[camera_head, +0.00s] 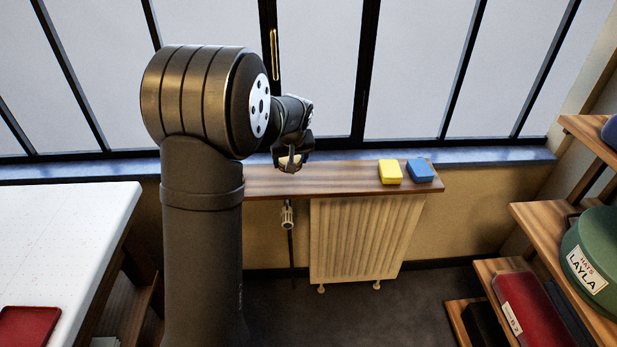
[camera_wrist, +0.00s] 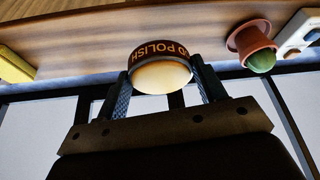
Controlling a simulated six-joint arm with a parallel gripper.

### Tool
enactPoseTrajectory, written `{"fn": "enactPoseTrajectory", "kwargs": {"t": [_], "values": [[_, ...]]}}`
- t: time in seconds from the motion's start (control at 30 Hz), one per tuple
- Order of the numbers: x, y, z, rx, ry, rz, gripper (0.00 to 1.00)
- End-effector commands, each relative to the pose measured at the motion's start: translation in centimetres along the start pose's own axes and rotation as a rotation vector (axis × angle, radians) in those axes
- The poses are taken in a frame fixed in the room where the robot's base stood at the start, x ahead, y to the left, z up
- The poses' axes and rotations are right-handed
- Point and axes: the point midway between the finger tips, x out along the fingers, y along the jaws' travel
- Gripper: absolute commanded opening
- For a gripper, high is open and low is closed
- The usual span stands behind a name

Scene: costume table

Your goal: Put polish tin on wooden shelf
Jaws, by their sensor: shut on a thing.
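The polish tin (camera_wrist: 160,74) is round, with a dark side band lettered "POLISH" and a pale face, seen in the wrist view. My gripper (camera_wrist: 164,82) is shut on it, one finger on each side. In the head view my gripper (camera_head: 291,166) is at the wooden shelf (camera_head: 340,179) above the radiator, left of the shelf's middle, with the tin (camera_head: 289,163) showing small between the fingers. The shelf's brown wood (camera_wrist: 95,45) fills the top of the wrist view behind the tin. I cannot tell whether the tin touches the shelf.
A yellow block (camera_head: 390,172) and a blue block (camera_head: 419,171) sit at the shelf's right end. The wrist view shows a terracotta pot (camera_wrist: 247,38) with a green cactus (camera_wrist: 261,62) and a white device (camera_wrist: 297,36). The shelf is bare between gripper and yellow block.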

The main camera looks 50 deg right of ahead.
Motion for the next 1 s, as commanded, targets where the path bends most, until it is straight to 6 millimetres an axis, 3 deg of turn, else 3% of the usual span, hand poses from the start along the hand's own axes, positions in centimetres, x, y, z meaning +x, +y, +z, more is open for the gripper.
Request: {"fn": "enactPoseTrajectory", "kwargs": {"t": [0.17,0.4,0.6,0.83,1.0], "values": [[1.5,-0.7,-0.5,0.009,-0.001,0.004,0.35],[6.0,-4.8,-2.7,0.006,-0.002,0.002,0.35],[8.8,-7.2,-4.2,0.008,0.000,0.004,0.35],[10.1,-7.8,-4.3,0.011,0.000,0.005,0.35],[12.3,-7.8,-3.3,0.011,-0.001,0.004,0.35]]}}
